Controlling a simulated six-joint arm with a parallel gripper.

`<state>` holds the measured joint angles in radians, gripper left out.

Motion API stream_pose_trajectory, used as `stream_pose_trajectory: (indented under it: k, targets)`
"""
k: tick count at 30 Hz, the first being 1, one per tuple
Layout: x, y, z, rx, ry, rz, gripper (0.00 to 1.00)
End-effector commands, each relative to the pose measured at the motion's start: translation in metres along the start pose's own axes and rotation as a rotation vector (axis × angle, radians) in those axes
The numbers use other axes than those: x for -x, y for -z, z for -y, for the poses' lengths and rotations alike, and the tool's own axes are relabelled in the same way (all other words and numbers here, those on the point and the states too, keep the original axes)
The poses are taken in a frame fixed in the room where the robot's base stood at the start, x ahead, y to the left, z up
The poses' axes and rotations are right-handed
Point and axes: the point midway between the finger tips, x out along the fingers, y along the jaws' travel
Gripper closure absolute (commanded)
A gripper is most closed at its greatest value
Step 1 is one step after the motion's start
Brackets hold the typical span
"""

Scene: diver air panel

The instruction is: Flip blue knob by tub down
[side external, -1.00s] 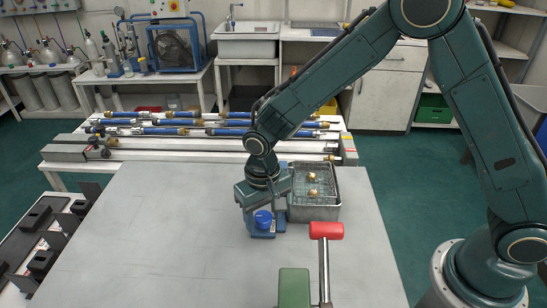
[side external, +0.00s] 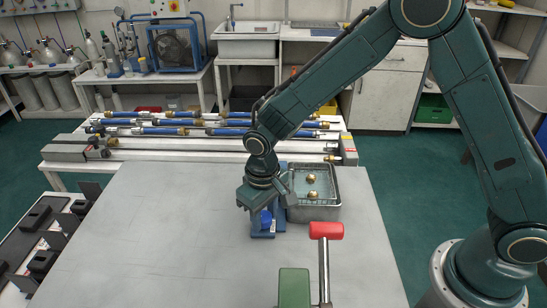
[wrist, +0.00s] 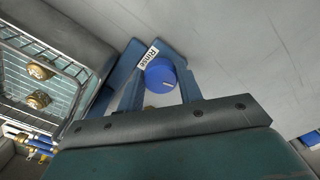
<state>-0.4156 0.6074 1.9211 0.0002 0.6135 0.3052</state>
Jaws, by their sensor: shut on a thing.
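The blue knob (side external: 266,221) sits on a blue block (side external: 270,233) beside the metal tub (side external: 328,213). In the wrist view the round blue knob (wrist: 160,76), with a pale mark on its face, is next to a "Rinse" label (wrist: 149,57). My gripper (side external: 266,208) is over the block and shut on the knob, which it partly hides in the side view. In the wrist view my gripper (wrist: 162,88) reaches up from the bottom around the knob. The tub holds a wire basket (wrist: 52,72) with two brass fittings (wrist: 38,100).
A red-handled lever (side external: 326,231) and a green block (side external: 293,288) stand at the table's near side. Blue hoses with brass ends (side external: 165,131) lie on a rack behind. The table (side external: 150,240) is clear to the left.

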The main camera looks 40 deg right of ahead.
Motion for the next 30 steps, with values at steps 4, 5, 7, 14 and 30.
stream_pose_trajectory:
  k: [4,5,7,14,30]
  targets:
    - [0.0006,0.0004,-0.0002,0.128,0.001,-0.001,0.87]
    - [0.0006,0.0004,-0.0003,0.156,0.001,-0.001,0.87]
    - [0.0007,0.0005,-0.0005,0.222,0.001,-0.001,0.87]
    - [0.0007,0.0008,-0.0011,0.441,0.001,-0.002,0.87]
    - [0.0009,0.002,-0.0022,0.952,0.0,-0.003,0.87]
